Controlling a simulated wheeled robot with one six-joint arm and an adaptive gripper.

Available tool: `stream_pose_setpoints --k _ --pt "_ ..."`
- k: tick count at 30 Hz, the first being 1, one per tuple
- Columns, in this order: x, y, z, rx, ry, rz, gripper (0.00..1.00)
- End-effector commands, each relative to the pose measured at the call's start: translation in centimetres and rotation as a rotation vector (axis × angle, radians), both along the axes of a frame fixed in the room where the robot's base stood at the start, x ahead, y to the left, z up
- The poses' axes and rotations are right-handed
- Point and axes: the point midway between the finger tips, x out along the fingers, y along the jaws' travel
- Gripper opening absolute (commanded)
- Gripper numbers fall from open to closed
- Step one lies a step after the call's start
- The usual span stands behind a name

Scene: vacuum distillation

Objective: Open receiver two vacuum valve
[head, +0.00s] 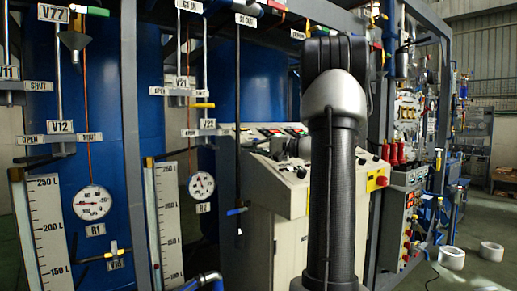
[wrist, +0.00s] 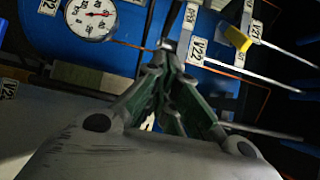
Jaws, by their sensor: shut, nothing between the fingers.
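In the wrist view, my gripper (wrist: 165,46) is shut and empty, its fingertips meeting in front of the blue vessel (wrist: 128,55). A V22 label (wrist: 197,49) is just right of the tips. A yellow piece (wrist: 237,38), apparently a valve handle, is further right, apart from the fingers. A round gauge (wrist: 90,14) is upper left. In the head view, the R2 gauge (head: 201,185) hangs below labelled valve stems, with a yellow handle (head: 204,105) near the V21 label (head: 183,82). I cannot tell which valve is the vacuum valve. My arm hides my gripper there.
A grey control console (head: 270,200) stands behind my arm. Scale boards (head: 165,215) and the R1 gauge (head: 92,202) are on the left. Metal rods (wrist: 262,75) cross the wrist view on the right. White rolls (head: 452,258) lie on the floor at right.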

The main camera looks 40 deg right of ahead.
Motion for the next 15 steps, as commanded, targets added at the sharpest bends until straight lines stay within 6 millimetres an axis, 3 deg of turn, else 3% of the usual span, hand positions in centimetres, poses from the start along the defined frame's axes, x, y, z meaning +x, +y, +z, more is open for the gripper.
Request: stream_pose_setpoints --k 6,15 --pt "3.6 2.8 0.0 0.001 0.001 0.002 0.00" --pt "4.0 6.0 0.0 0.001 0.001 -0.001 0.00"
